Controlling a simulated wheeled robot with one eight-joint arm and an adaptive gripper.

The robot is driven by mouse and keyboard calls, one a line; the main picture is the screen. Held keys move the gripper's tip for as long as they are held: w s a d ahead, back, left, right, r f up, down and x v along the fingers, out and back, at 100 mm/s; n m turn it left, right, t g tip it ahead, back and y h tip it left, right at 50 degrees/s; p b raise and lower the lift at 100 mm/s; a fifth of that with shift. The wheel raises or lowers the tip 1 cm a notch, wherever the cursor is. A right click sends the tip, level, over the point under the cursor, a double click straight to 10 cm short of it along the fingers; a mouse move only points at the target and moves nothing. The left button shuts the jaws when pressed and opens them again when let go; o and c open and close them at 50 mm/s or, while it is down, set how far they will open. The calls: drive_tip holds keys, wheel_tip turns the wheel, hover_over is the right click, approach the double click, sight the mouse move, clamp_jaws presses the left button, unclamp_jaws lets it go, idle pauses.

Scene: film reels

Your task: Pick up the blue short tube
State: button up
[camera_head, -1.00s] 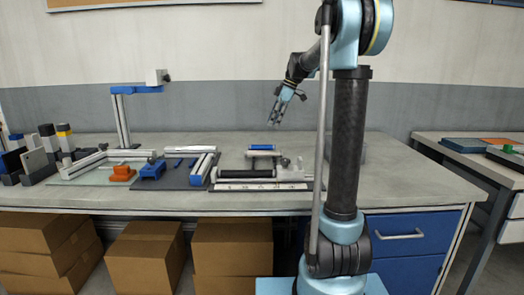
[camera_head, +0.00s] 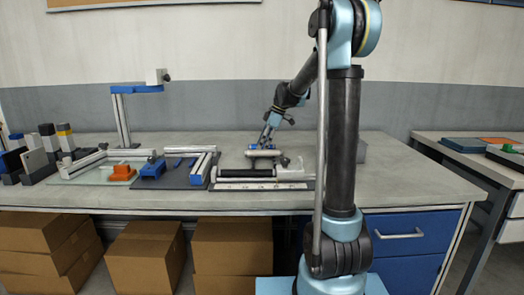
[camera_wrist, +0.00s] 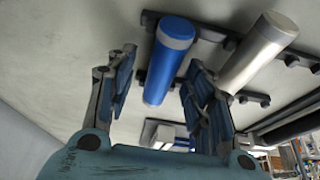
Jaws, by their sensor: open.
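My gripper (camera_wrist: 160,65) is open, with one finger on each side of the tube. Gaps show between the tube and both fingers, and I see no grip on it. In the head view my gripper (camera_head: 265,142) is low over the back of the rack and largely covers the blue tube there.
A silver tube (camera_wrist: 258,50) lies beside the blue one, close to my right finger in the wrist view. A black roller (camera_head: 247,173) lies in front. The bench (camera_head: 405,180) is clear at right.

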drive_tip(key=shift+f, duration=0.2)
drive_tip(key=shift+a, duration=0.1)
clamp_jaws()
drive_tip(key=shift+r, duration=0.15)
